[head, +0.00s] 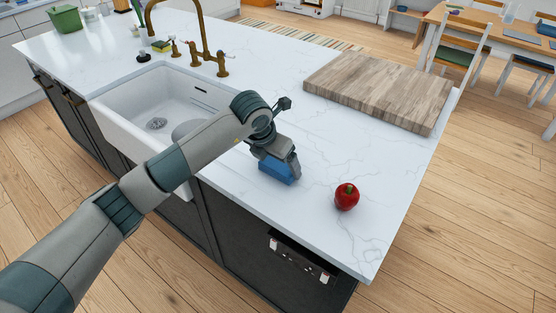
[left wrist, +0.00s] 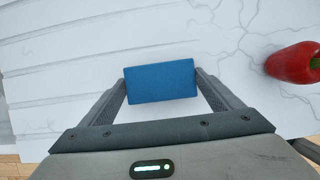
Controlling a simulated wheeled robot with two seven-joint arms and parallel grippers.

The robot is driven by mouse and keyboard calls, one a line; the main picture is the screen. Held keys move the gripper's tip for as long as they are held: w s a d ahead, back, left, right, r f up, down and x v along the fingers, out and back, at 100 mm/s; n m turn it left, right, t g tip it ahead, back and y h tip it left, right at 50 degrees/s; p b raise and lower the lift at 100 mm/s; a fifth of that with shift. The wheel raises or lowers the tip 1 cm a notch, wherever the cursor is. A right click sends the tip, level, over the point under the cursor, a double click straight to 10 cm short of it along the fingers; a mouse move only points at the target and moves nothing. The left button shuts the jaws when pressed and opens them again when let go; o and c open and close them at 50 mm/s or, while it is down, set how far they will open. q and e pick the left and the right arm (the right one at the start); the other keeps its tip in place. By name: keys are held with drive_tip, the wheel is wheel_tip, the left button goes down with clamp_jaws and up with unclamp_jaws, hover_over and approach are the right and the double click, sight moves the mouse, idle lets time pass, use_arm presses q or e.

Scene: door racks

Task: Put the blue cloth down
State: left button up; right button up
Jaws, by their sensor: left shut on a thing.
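The blue cloth (head: 276,171) shows as a flat-faced blue block at the end of my left gripper (head: 280,168), over the white marble counter between the sink and the red pepper. In the left wrist view the blue cloth (left wrist: 160,82) sits between the two fingertips of my left gripper (left wrist: 161,85), which are shut on its sides. It is at or just above the counter; I cannot tell whether it touches. My right gripper is not in view.
A red pepper (head: 346,197) stands on the counter (head: 330,235) to the right of the gripper. A wooden board (head: 385,90) lies behind. The white sink (head: 125,95) and brass tap (head: 208,40) are to the left. The counter's front edge is close.

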sight(273, 169)
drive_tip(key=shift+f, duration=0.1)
use_arm(q)
drive_tip(key=o, duration=0.8)
drive_tip(key=shift+o, duration=0.2)
drive_tip(key=shift+s+a+r+b, duration=0.1)
drive_tip(key=shift+r+b, duration=0.25)
drive_tip(key=shift+r, duration=0.2)
drive_tip(key=b+v, duration=0.1)
drive_tip(key=v, duration=0.2)
drive_tip(key=shift+s+a+r+b, duration=0.1)
drive_tip(key=shift+a+r+b, duration=0.05)
drive_tip(key=shift+r+b, duration=0.2)
drive_tip(key=b+v, duration=0.2)
drive_tip(key=v, duration=0.5)
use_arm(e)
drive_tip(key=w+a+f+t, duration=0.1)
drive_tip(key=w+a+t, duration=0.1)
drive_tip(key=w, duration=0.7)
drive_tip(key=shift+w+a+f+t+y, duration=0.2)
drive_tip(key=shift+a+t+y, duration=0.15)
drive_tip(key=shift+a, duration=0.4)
